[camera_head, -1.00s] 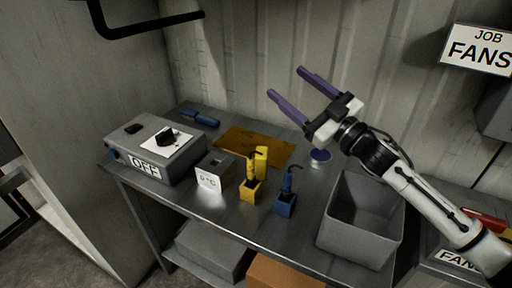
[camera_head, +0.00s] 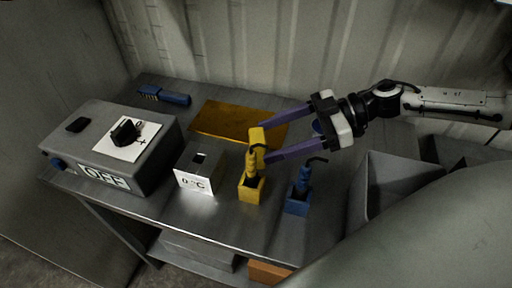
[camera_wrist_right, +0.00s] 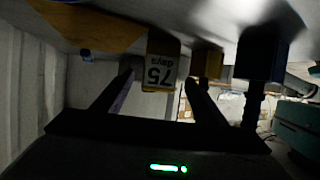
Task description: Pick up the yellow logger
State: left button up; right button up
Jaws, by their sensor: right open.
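The yellow logger (camera_head: 257,136) stands upright on the metal bench, behind a yellow box with a yellow probe-like tool in it (camera_head: 251,187). In the right wrist view the logger (camera_wrist_right: 160,62) appears upside down, with a white "75 days" label. My right gripper (camera_head: 266,142) is open, reaching in from the right. Its purple fingertips are at the logger, one on the far side and one on the near side. In the wrist view the logger shows between the fingers (camera_wrist_right: 162,80); I cannot tell whether they touch it. My left gripper is not in view.
A blue box with a blue tool (camera_head: 297,203) stands right of the yellow one. A "0 °C" block (camera_head: 195,183) and an "OFF" box (camera_head: 150,165) stand left. An amber sheet (camera_head: 225,119) and blue brush (camera_head: 165,95) lie behind. A grey bin (camera_head: 400,172) is at right.

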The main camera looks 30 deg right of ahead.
jog(key=x, duration=0.7)
jog(key=shift+w+a+r+p, duration=0.15)
jog(key=shift+a+r+p, duration=0.1)
jog(key=shift+r+p, duration=0.1)
jog(key=shift+w+a+f, duration=0.1)
jog(key=shift+a+f, duration=0.15)
jog(key=shift+c, duration=0.5)
jog(key=c, duration=1.2)
